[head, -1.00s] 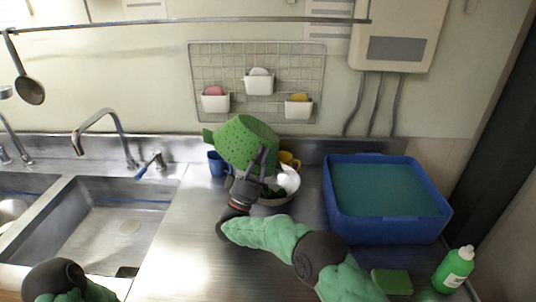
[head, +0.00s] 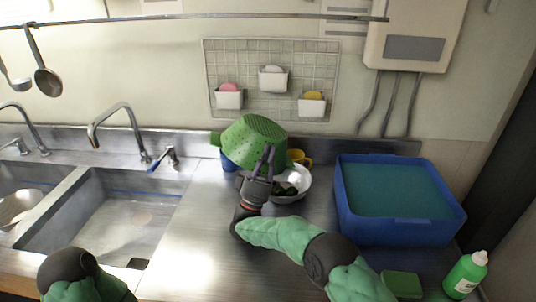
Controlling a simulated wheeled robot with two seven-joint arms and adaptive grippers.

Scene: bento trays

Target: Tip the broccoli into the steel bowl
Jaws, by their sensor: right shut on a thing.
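A green colander (head: 252,136) is tipped nearly upside down over the steel bowl (head: 305,187), its perforated base facing up. My right gripper (head: 268,163) is shut on the colander at its near side. The bowl stands on the steel counter just below and right of the colander. Dark green broccoli (head: 285,190) shows in the bowl, partly hidden by my gripper. The colander's inside is turned away, so I cannot see whether any broccoli is still in it. My left arm shows at the bottom left, but its gripper is out of the picture.
A blue mug (head: 228,163) stands behind the colander at left, and a yellow mug (head: 299,157) behind the bowl. A blue tub (head: 397,236) of water stands at right. A green sponge (head: 402,284) and a green bottle (head: 465,275) are at front right. Sinks (head: 110,210) lie left.

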